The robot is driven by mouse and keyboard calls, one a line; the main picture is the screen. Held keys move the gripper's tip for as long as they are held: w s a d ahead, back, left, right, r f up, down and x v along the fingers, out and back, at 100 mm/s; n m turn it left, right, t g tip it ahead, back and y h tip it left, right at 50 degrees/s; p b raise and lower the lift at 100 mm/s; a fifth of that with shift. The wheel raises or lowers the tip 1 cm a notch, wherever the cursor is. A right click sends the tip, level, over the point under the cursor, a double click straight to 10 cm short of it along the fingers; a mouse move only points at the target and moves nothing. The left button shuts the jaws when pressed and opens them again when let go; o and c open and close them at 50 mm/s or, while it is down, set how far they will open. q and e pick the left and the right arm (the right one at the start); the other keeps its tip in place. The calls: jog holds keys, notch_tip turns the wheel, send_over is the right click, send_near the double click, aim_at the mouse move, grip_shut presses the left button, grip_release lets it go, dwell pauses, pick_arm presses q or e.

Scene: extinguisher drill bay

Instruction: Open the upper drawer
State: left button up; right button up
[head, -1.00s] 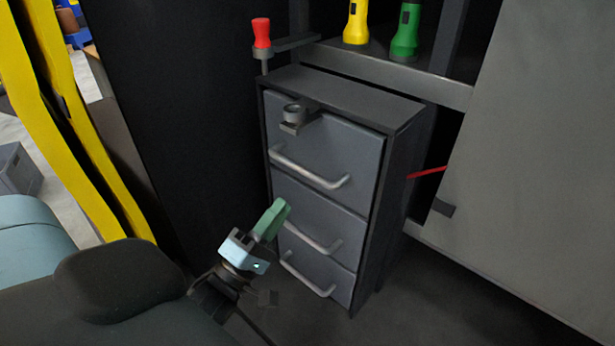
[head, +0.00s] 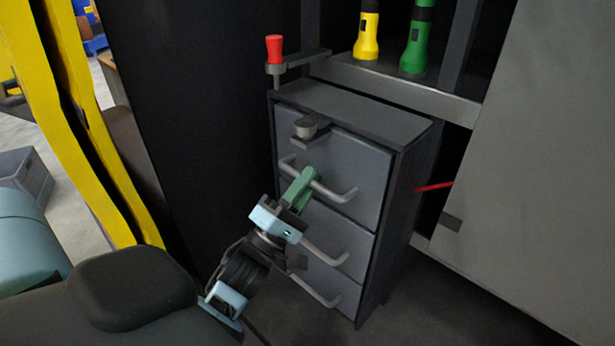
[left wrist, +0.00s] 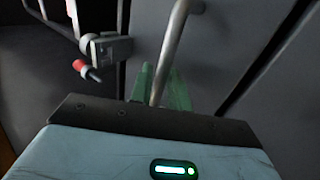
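The grey cabinet (head: 398,215) has three drawers, all shut. The upper drawer (head: 350,160) carries a pale bar handle (head: 337,193), and a small grey fitting with a round knob (head: 306,128) sits near its top edge. My left gripper (head: 302,180), with green fingers, is at the middle of this handle. In the left wrist view the handle (left wrist: 172,48) runs between the two fingertips (left wrist: 160,80), close to both. I cannot tell whether they press on it. The fingers hide part of the handle in the head view. My right gripper is not in view.
Yellow (head: 367,32) and green (head: 414,45) flashlights stand on a shelf (head: 400,84) behind. A large grey panel (head: 530,170) is at the right. A red rod (head: 434,187) shows beside the cabinet.

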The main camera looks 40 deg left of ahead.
pick_arm(q)
jog(key=shift+w+r, duration=0.25)
jog(key=shift+w, duration=0.1)
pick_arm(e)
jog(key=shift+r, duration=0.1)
pick_arm(q)
jog(key=shift+c, duration=0.2)
grip_shut()
